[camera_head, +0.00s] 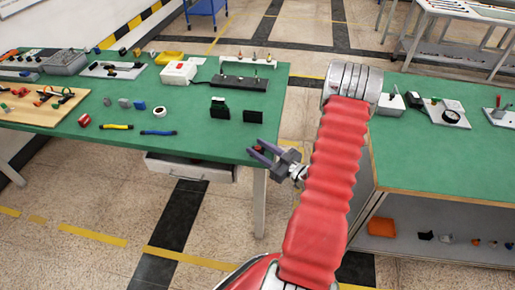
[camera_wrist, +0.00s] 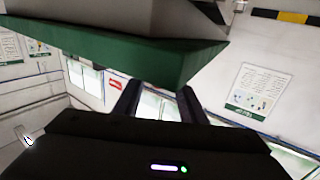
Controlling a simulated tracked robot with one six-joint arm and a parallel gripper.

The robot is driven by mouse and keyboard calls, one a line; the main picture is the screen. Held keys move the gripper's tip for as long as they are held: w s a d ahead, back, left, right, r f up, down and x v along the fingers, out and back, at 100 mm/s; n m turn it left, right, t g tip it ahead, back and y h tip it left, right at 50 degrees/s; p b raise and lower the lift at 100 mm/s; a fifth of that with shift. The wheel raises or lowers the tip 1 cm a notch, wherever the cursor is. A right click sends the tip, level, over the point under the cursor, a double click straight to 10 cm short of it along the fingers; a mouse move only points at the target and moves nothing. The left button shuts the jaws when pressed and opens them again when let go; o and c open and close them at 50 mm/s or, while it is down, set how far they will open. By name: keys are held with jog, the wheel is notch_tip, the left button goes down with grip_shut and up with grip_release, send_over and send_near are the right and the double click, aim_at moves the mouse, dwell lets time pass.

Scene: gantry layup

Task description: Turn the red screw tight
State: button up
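My gripper (camera_head: 256,148) is at the front right corner of the left green table (camera_head: 200,138), with its two dark fingers spread apart. A small red spot (camera_head: 260,149) shows between or just behind the fingers; I cannot tell whether it is the red screw. No red screw can be made out for certain in either view.
The left table holds a white box with a red button (camera_head: 179,73), a dark fixture plate (camera_head: 239,82), two black blocks and pliers. A drawer (camera_head: 190,168) stands open under its front. Another green table (camera_head: 440,160) is at right, with a floor gap between.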

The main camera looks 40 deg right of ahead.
jog(key=shift+w, duration=0.35)
grip_shut()
dwell(0.3)
